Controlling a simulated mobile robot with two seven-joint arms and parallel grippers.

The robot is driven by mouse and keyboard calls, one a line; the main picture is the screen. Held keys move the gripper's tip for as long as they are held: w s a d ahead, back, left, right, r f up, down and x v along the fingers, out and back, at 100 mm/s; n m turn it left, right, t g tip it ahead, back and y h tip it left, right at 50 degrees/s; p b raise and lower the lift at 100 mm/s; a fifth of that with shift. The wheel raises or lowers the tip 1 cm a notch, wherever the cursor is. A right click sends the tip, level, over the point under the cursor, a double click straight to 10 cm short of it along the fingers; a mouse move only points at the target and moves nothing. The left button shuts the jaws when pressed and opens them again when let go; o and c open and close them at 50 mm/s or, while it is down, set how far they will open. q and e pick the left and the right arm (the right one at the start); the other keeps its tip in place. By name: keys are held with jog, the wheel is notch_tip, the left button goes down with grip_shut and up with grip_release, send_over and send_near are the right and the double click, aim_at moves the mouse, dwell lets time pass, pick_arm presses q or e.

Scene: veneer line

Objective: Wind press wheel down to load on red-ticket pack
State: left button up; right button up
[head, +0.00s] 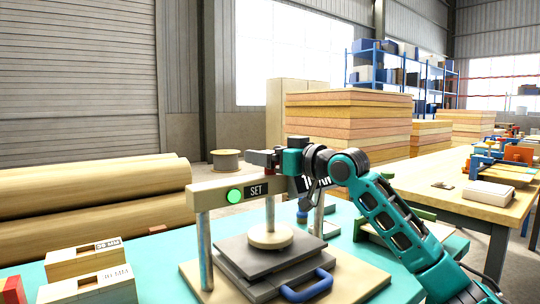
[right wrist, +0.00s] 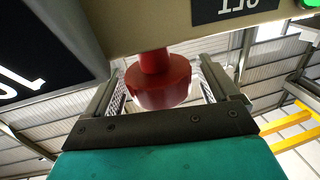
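The press stands on the bench in the head view, with a pale crossbeam (head: 222,193) marked SET and a lit green lamp (head: 235,196). Its round pressure foot (head: 270,236) appears to rest on a dark grey plate (head: 262,256) over a pack with a blue handle (head: 307,287). My right gripper (head: 262,159) is at the top of the beam. In the right wrist view, its open fingers (right wrist: 163,90) stand either side of a red knob (right wrist: 158,85), with gaps visible. The rest of the wheel is hidden or unclear. No red ticket is distinguishable. My left gripper is out of view.
Two wooden boxes with MM labels (head: 85,262) stand at the left of the teal bench (head: 160,250). Large rolls (head: 90,200) lie behind. Veneer stacks (head: 348,125) and another table (head: 455,200) with tools are at the right. A black numbered plate (right wrist: 35,50) is close beside my right gripper.

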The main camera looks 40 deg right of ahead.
jog(key=c, duration=0.9)
jog(key=shift+a+m+h+p, duration=0.1)
jog(key=shift+m+h+p, duration=0.3)
jog(key=shift+h+p, duration=0.3)
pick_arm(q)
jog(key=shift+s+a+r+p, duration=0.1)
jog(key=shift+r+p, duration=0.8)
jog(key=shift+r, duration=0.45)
pick_arm(e)
jog(key=shift+m+h, duration=0.7)
jog(key=shift+h, duration=0.3)
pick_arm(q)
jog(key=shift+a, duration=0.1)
pick_arm(e)
jog(key=o, duration=0.9)
jog(key=shift+o, duration=0.2)
jog(key=s+a, duration=0.1)
jog(key=s, duration=1.2)
jog(key=shift+a, duration=0.15)
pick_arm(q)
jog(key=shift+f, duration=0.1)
